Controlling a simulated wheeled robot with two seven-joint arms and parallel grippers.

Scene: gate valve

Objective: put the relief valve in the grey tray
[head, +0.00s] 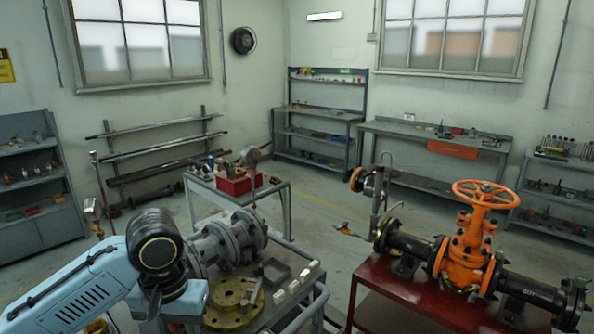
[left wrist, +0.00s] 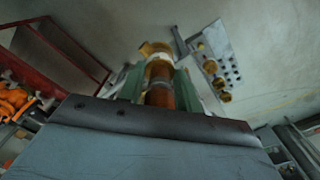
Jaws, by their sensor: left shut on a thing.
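My left gripper (left wrist: 160,88) shows in the left wrist view, with its two greenish fingers shut on an upright brass-and-orange cylindrical piece, which looks like the relief valve (left wrist: 160,72). In the head view my light blue left arm comes in from the lower left, and its black joint hides part of the cart; I cannot make out the held piece there. A small dark grey tray (head: 274,271) lies on the near cart, to the right of the arm. My right gripper is in neither view.
The near cart (head: 310,285) also carries a grey flanged valve body (head: 228,243), a brass flange (head: 233,303) and small pale blocks. A red bench (head: 400,290) with an orange gate valve (head: 468,250) stands right. A cart with a red box (head: 238,184) stands behind.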

